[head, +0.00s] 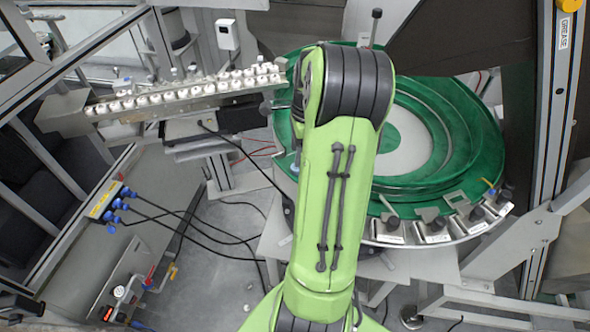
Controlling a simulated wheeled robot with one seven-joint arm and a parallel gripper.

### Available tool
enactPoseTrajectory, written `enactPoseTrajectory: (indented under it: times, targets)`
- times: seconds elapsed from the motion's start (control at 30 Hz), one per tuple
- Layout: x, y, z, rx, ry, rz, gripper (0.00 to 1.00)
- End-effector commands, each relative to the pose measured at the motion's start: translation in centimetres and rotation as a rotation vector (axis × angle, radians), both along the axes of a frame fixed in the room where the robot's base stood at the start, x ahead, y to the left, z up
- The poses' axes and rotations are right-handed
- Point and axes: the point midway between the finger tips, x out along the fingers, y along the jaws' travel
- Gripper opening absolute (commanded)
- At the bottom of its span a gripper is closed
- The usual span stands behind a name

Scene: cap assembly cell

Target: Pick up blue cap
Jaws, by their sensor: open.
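I cannot make out a blue cap for certain. The caps in the feed rail (185,92) at the upper left look white, in two rows. Several blue plug-like parts (117,204) sit on a small box at the left, with dark cables running from some of them. My green arm stands in the middle of the head view and hides part of what lies behind it. My gripper is not visible in this view.
A round green bowl feeder (455,125) stands behind my arm, with several dark knobs on its front rim. A metal post (548,130) rises at the right. Cables cross the floor (225,235) at the left. A white box (227,34) hangs at the top.

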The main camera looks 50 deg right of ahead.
Motion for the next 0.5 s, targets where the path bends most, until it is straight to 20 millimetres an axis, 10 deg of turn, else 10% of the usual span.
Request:
enactPoseTrajectory:
  times: [0.5]
  targets:
    - [0.6,0.3,-5.3,-0.001,0.000,0.000,0.48]
